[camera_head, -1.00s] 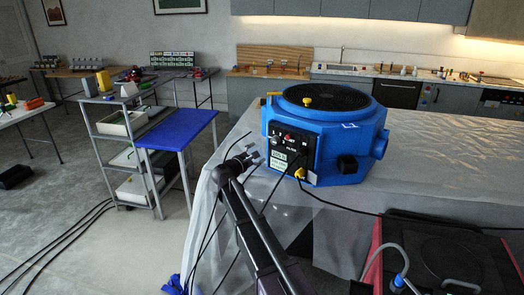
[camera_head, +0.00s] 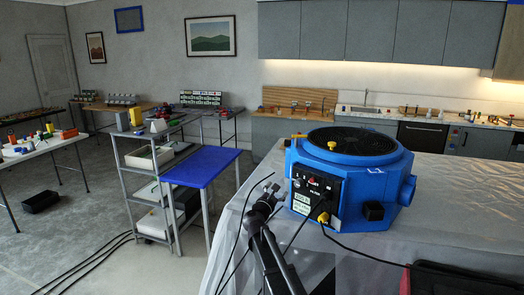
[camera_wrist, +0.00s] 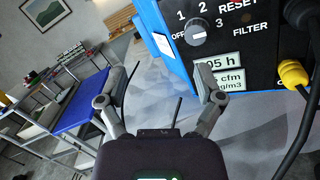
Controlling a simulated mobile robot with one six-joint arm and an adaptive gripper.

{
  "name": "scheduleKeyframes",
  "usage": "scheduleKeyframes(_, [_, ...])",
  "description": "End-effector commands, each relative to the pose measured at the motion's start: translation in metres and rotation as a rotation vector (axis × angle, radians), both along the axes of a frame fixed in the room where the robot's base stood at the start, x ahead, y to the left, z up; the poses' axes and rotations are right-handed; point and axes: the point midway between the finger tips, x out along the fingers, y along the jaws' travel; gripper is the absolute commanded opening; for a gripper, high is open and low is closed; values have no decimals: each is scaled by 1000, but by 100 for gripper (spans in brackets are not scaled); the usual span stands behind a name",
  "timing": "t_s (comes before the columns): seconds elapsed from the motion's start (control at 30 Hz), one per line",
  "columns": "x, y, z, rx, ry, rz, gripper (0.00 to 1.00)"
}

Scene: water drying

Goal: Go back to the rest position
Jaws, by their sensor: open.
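My gripper (camera_head: 267,196) is open and empty in the head view, just left of the blue drying machine (camera_head: 350,165). In the wrist view, the two fingers of my gripper (camera_wrist: 163,85) are spread apart with nothing between them. The machine's dark control panel (camera_wrist: 245,45) fills the upper right there, with a rotary knob (camera_wrist: 199,32) marked OFF, 1, 2, 3. The right fingertip appears close to the panel's lower labels; I cannot tell if it touches. The machine stands on a table covered with a pale sheet (camera_head: 460,200).
A grey shelf cart (camera_head: 150,185) and a blue-topped table (camera_head: 200,166) stand left of the covered table. A yellow plug (camera_head: 323,218) with a black cable hangs at the panel. Cables (camera_head: 100,262) lie on the floor at left. Kitchen cabinets line the back wall.

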Motion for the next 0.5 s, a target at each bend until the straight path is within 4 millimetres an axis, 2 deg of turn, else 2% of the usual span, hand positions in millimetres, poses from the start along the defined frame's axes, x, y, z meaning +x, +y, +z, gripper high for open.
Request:
scheduleKeyframes(0.27, [-13,19,5,-517,138,243,85])
scheduleKeyframes(0.5, [-34,36,-12,-993,248,436,85])
